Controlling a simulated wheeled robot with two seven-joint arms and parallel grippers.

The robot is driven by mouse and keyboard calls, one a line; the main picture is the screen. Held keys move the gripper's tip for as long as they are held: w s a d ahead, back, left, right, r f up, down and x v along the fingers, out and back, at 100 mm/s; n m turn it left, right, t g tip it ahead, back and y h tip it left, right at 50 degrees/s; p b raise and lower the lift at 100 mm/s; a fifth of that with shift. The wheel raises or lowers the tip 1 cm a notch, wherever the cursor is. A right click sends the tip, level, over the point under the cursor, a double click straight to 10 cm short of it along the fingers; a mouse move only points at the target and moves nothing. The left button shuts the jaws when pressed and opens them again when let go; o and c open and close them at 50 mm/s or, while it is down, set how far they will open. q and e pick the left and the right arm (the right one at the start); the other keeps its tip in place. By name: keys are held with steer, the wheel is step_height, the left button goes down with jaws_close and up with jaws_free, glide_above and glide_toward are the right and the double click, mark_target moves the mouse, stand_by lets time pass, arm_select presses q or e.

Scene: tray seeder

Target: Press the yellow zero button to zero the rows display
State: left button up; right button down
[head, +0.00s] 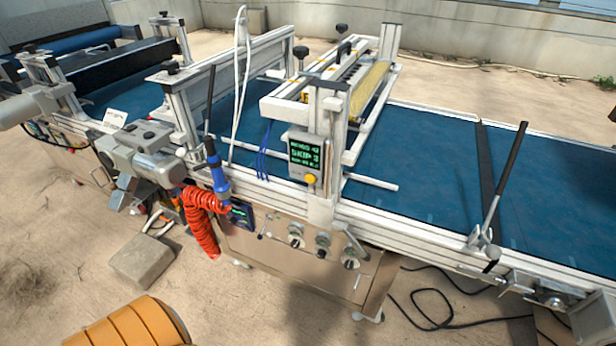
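A small grey control box (296,166) is fixed to the front of the white frame over the blue belt. Its dark display (304,153) shows green text; the middle line reads "SKIP 3", and the other lines are too small to read surely. The yellow zero button (311,179) is at the box's lower right, uncovered. My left gripper (122,194) is at the left, well apart from the button, beyond a blue-handled tool. My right gripper (482,273) is at the lower right near the belt's front rail, far from the button. I cannot tell whether either gripper is open.
The blue-handled tool (216,168) with a red coiled hose (203,222) stands between my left gripper and the box. A black-handled lever (508,165) rises near my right gripper. Knobs (323,241) sit on the panel below. The blue belt (420,165) is clear right of the box.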

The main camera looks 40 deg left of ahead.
stand_by(0.3)
arm_select(q)
jaws_close()
steer(key=shift+a, duration=0.1)
stand_by(1.5)
